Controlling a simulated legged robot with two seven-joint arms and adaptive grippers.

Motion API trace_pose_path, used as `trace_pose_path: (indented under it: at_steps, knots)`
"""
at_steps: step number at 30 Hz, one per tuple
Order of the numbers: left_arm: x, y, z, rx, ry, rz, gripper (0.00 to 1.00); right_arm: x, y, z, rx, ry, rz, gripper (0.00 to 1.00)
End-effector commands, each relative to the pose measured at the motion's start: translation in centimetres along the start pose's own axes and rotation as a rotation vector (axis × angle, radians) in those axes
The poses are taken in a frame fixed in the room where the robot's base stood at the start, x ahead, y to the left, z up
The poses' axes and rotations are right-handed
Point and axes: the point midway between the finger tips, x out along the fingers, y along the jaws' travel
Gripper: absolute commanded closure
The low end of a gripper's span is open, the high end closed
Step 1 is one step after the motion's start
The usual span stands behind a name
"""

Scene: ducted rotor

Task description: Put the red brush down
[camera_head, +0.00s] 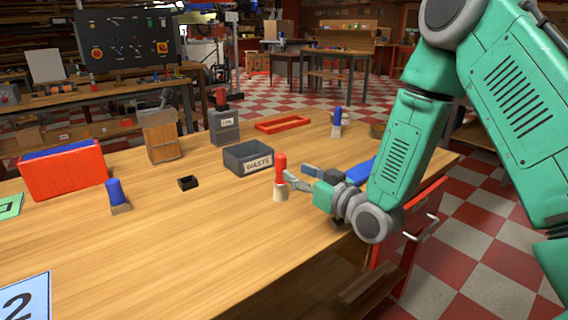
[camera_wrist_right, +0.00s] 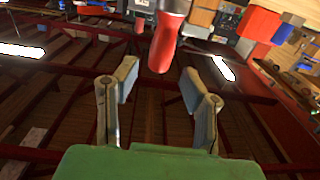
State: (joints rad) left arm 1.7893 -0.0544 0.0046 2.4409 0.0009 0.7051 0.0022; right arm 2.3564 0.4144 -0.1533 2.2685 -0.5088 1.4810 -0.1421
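The red brush (camera_head: 280,170) stands upright at the table's right part, red handle up and pale bristle end down. Its base appears to be on the wooden table; contact is hard to confirm. My right gripper (camera_head: 298,178) is beside it on the right, level with the handle. In the right wrist view, the fingers of my right gripper (camera_wrist_right: 161,84) are spread, with a gap on each side of the red handle (camera_wrist_right: 165,45). The handle is just at or beyond the fingertips, and the fingers do not appear closed on it. My left gripper is not in view.
A dark waste box (camera_head: 236,165) stands just behind the brush. Blue-handled brushes stand at the left (camera_head: 116,195) and the back right (camera_head: 337,122). A small black holder (camera_head: 188,183), red bin (camera_head: 62,178) and grey canister (camera_head: 224,127) are also there. The front middle of the table is clear.

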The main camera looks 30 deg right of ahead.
Motion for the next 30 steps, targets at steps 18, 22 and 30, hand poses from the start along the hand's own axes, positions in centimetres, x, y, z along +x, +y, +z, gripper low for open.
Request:
trace_pose_path:
  at_steps: [18,22,30]
  knots:
    - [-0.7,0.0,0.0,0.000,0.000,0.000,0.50,-5.0,-0.1,0.0,-0.001,0.001,0.000,0.62]
    - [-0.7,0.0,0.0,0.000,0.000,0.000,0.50,-5.0,0.0,0.0,0.000,0.001,0.000,0.62]
    - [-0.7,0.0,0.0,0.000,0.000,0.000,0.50,-4.9,0.0,0.0,0.000,0.001,0.000,0.62]
